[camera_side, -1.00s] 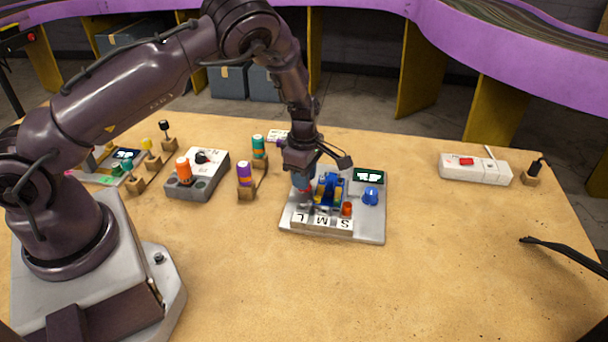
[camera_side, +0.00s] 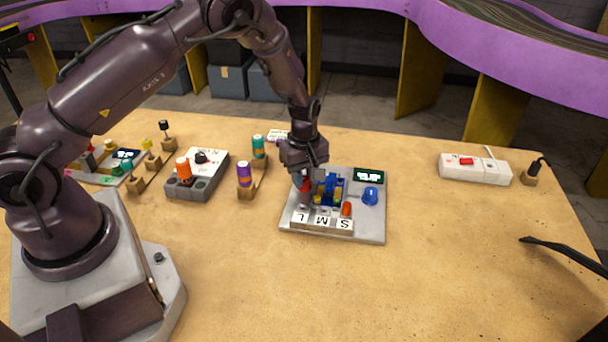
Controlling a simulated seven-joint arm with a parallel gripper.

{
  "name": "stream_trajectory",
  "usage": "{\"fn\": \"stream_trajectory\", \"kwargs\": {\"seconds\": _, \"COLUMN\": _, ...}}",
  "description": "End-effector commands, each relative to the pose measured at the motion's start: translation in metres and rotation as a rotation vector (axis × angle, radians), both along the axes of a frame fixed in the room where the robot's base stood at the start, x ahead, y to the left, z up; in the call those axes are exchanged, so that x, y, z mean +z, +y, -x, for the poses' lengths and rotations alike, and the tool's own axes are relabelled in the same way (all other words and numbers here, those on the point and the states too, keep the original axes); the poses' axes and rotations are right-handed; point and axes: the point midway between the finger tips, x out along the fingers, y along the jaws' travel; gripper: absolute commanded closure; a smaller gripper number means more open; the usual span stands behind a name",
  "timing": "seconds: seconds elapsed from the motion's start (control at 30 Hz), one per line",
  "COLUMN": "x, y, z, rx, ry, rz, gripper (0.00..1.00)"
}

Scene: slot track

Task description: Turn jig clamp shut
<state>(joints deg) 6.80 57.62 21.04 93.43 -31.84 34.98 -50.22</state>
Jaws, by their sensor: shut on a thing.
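The jig is a light grey plate (camera_side: 365,228) on the table, with a blue clamp block (camera_side: 334,188) at its middle. A blue knob (camera_side: 371,195) stands on the plate's right side, apart from my gripper. My gripper (camera_side: 304,192) points down over the left part of the plate, left of the blue block. It is shut on a small part there, with red showing at the fingers. The fingers hide most of this part, so I cannot tell its shape or whether it is the clamp's handle.
A tray marked L, M, S (camera_side: 322,222) lines the plate's front, with an orange-red peg (camera_side: 346,209) by S. A dark display (camera_side: 368,175) sits at the back right. A grey box with an orange knob (camera_side: 184,168) and a peg stand (camera_side: 246,190) are left.

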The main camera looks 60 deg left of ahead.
Motion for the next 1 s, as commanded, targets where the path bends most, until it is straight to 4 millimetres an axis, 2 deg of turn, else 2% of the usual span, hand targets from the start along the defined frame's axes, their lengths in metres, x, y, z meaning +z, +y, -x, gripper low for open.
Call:
{"fn": "stream_trajectory", "kwargs": {"seconds": 0.6, "x": 0.0016, "y": -0.0006, "z": -0.0004, "rx": -0.580, "ry": 0.001, "rz": 0.003, "gripper": 0.97}}
{"fn": "stream_trajectory", "kwargs": {"seconds": 1.0, "x": 0.0016, "y": -0.0007, "z": -0.0005, "rx": -0.842, "ry": 0.001, "rz": 0.003, "gripper": 0.97}}
